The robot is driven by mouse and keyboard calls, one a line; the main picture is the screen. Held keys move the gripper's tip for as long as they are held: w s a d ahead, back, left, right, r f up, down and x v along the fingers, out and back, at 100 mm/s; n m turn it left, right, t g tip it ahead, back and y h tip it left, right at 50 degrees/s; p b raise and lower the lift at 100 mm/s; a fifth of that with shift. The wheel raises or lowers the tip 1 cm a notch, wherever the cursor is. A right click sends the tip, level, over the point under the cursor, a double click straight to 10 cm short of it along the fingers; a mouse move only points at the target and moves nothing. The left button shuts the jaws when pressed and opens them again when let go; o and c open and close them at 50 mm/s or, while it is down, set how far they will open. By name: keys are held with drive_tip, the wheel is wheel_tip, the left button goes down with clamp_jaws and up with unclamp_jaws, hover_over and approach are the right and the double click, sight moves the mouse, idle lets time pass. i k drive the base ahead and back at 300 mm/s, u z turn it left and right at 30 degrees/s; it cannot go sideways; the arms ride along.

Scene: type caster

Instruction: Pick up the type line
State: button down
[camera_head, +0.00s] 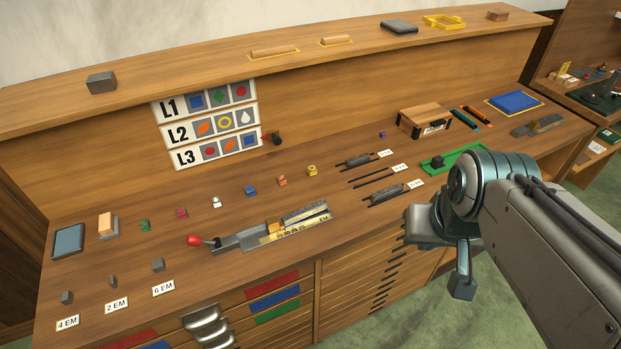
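A metal composing stick (240,241) with a red knob (194,240) lies on the bench, centre-left. Two other dark grey bars, an upper one (359,161) and a lower one (386,191), lie between dark rails at labelled places to the right. I cannot tell which is meant by the type line. My gripper (440,262) hangs at the bench's front edge, right of these bars, its fingers apart and empty. It touches none of them.
A sign board (208,125) shows L1, L2 and L3 symbol rows. Small coloured type pieces (251,190) stand in a row behind the stick. Grey spacers (158,265) stand front left. A green tray (452,160) and wooden box (424,119) are to the right.

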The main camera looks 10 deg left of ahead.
sight(301, 213)
drive_tip(key=k, duration=0.5)
drive_tip(key=u, duration=1.05)
drive_tip(key=i, duration=0.7)
drive_tip(key=z, duration=1.65)
